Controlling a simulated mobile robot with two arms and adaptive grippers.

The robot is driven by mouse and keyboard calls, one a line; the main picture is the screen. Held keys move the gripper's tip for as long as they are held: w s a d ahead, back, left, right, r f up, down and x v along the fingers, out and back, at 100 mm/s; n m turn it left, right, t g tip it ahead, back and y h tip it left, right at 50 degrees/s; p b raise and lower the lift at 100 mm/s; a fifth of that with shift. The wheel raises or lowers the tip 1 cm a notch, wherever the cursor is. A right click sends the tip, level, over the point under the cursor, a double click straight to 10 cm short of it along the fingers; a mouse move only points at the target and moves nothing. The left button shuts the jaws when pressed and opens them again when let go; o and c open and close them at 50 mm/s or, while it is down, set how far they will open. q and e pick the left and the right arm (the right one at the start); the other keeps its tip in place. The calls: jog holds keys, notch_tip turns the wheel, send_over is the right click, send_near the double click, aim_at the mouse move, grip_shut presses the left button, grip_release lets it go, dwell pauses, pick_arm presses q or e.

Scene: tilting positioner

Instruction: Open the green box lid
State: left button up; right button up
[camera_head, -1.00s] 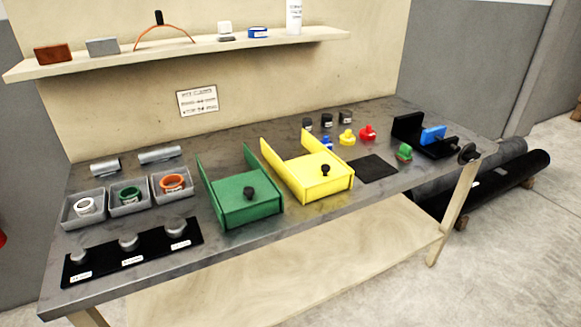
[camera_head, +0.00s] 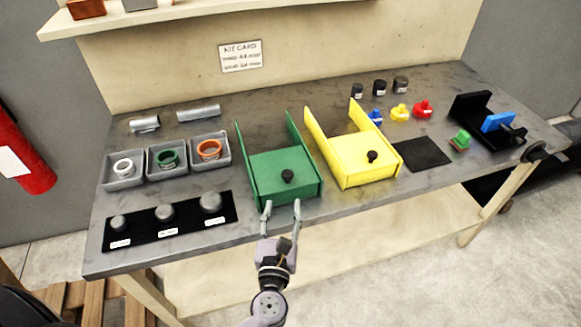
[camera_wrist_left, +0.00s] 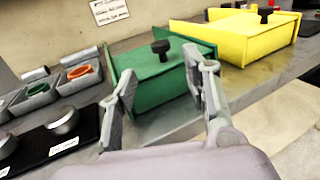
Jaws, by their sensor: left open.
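The green box (camera_head: 262,185) sits near the front edge of the bench. Its flat lid (camera_head: 284,164) lies between two raised green side walls, with a black knob (camera_head: 287,176) near its front. The lid looks closed. My left gripper (camera_head: 282,209) is open and empty, just in front of the green box. In the left wrist view the open fingers (camera_wrist_left: 160,88) point toward the box, and the knob (camera_wrist_left: 161,48) shows beyond and between them. I cannot tell if a finger touches the box. My right gripper is not in view.
A yellow box (camera_head: 360,158) with a black knob stands right of the green one. Left are grey bins (camera_head: 168,160) with rings and a black mat (camera_head: 170,220) with several grey knobs. A black square (camera_head: 422,153) lies right of the yellow box.

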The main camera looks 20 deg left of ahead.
aim_at(287, 178)
pick_arm(q)
jog(key=p+x, duration=0.2)
jog(key=x, duration=1)
jog(key=shift+w+f+p, duration=0.1)
jog(key=shift+w+p, duration=0.2)
grip_shut()
